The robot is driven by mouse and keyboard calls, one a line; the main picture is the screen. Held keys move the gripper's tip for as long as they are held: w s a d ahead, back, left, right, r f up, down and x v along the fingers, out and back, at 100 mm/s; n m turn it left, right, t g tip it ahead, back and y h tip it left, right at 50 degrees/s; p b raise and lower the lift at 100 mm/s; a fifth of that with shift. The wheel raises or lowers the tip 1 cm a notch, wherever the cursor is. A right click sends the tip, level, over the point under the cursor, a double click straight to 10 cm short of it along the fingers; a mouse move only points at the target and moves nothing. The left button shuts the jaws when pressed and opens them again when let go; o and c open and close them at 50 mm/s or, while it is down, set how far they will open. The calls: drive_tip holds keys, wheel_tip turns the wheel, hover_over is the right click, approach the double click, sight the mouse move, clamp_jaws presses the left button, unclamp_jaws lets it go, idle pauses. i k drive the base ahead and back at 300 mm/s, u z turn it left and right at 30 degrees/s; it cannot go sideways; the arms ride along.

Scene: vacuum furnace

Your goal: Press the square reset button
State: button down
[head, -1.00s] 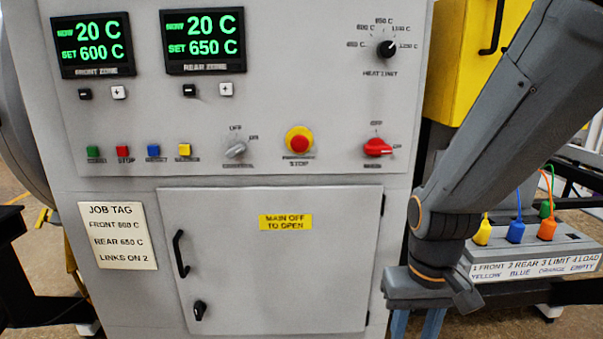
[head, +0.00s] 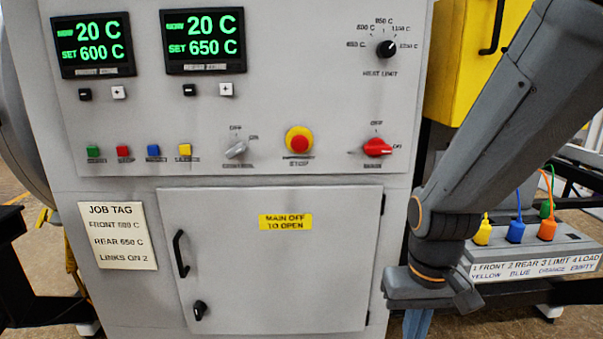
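My gripper (head: 417,324) hangs low at the right of the head view, pointing down, well right of and below the button and touching nothing I can see. Its fingers are together, with no object visible between them. The fingertips are cut off by the bottom edge of the picture.
A grey knob (head: 236,149), a red mushroom stop button (head: 299,141) and a red switch (head: 377,148) lie further right. Below is a closed cabinet door with a black handle (head: 181,254).

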sight(153, 149)
drive_tip(key=u, duration=0.5)
drive_tip(key=k, duration=0.6)
drive_tip(key=u, duration=0.75)
drive_tip(key=i, duration=1)
drive_tip(key=z, duration=0.5)
